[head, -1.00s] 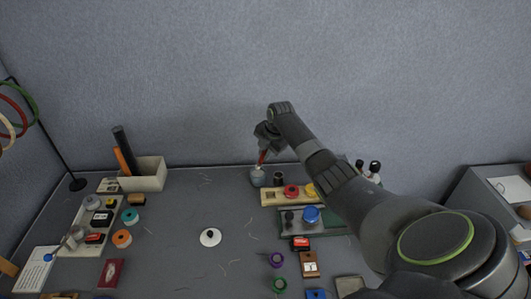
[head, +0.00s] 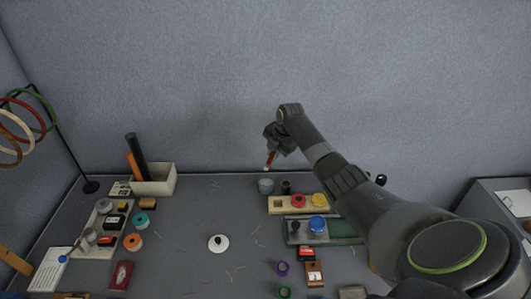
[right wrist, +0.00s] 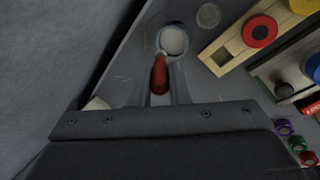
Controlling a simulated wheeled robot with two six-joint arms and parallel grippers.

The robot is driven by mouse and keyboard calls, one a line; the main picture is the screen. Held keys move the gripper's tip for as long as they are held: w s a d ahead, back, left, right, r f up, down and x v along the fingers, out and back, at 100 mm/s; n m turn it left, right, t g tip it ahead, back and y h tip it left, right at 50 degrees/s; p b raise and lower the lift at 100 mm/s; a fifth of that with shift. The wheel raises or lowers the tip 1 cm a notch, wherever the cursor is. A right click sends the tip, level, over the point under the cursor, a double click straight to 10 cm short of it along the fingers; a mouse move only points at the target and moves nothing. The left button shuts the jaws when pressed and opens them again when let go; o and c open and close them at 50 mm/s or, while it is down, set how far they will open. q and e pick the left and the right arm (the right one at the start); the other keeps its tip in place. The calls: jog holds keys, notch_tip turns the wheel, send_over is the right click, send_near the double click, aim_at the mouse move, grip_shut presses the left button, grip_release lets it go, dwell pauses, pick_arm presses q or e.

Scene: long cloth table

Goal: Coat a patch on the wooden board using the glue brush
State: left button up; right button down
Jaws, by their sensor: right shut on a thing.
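My right gripper (head: 272,147) is shut on the red-handled glue brush (head: 268,161), which hangs with its pale tip down. The brush tip is just above the blue-grey glue pot (head: 265,186) near the table's back edge, with a small gap between them. In the right wrist view the red handle (right wrist: 159,75) lies between the fingers, and the pot's round, pale opening (right wrist: 173,40) is just beyond it. A pale wooden board (head: 283,204) with red and yellow round pieces lies right of the pot; I cannot tell whether it is the task's board. My left gripper is not in view.
A dark jar (head: 286,187) stands beside the pot. A green tray (head: 344,230) holds a blue round piece. A white lid (head: 218,243) lies mid-table. A pale box (head: 158,181) with rods stands back left. Tape rolls and small blocks line both sides.

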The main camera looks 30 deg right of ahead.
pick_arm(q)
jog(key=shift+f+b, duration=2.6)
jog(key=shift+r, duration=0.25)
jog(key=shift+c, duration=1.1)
